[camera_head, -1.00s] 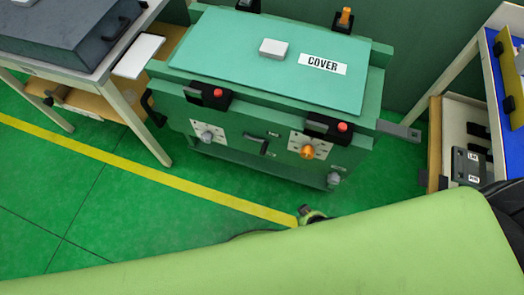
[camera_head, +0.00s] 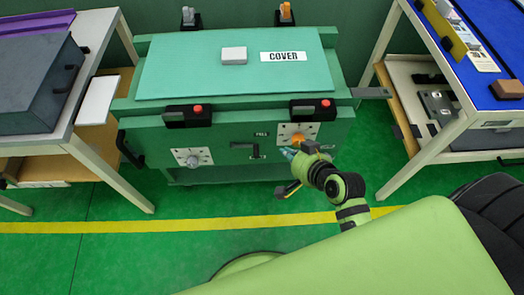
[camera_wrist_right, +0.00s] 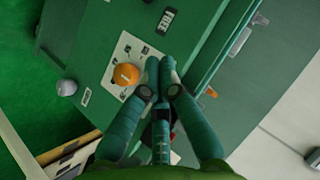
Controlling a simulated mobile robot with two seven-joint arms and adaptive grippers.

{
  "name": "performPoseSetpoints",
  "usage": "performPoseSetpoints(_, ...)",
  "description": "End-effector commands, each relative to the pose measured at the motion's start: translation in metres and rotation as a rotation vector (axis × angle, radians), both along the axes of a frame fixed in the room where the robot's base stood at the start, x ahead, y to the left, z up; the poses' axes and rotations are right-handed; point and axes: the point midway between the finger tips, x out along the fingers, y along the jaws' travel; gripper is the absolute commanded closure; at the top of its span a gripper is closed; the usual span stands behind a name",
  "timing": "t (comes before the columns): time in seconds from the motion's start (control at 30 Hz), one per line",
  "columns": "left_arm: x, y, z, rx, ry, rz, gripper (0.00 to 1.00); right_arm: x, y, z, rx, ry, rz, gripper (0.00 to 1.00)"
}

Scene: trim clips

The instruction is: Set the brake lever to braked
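A green station with a teal cover (camera_head: 190,75) stands ahead. No part is clearly marked as the brake lever. Contact cannot be told. My left gripper is out of view.
A second dial with a grey knob (camera_head: 192,159) is on the left of the front. Two black clamps with red buttons (camera_head: 197,109) sit on the front edge. Tables stand on both sides, the right one with a blue top (camera_head: 487,50). The floor in front is clear.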

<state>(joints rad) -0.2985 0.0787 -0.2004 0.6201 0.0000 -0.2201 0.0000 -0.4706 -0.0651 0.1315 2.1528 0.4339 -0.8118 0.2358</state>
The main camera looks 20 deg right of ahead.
Motion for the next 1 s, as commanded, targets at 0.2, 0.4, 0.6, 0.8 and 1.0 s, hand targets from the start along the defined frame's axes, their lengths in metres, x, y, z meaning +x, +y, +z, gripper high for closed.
performPoseSetpoints(0.2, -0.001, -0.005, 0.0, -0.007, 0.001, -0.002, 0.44, 0.0, 0.0, -0.001, 0.0, 0.001, 0.0, 1.0)
performPoseSetpoints(0.4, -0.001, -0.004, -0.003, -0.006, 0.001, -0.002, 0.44, 0.014, 0.004, -0.011, 0.003, 0.0, -0.001, 1.0)
performPoseSetpoints(0.6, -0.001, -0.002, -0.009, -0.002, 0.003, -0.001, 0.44, 0.047, 0.011, -0.036, 0.002, 0.0, -0.001, 1.0)
performPoseSetpoints(0.8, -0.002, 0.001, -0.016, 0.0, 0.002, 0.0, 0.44, 0.08, 0.02, -0.06, 0.002, 0.0, 0.001, 1.0)
performPoseSetpoints(1.0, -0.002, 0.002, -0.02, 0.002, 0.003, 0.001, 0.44, 0.084, 0.035, -0.084, 0.0, 0.003, -0.001, 1.0)
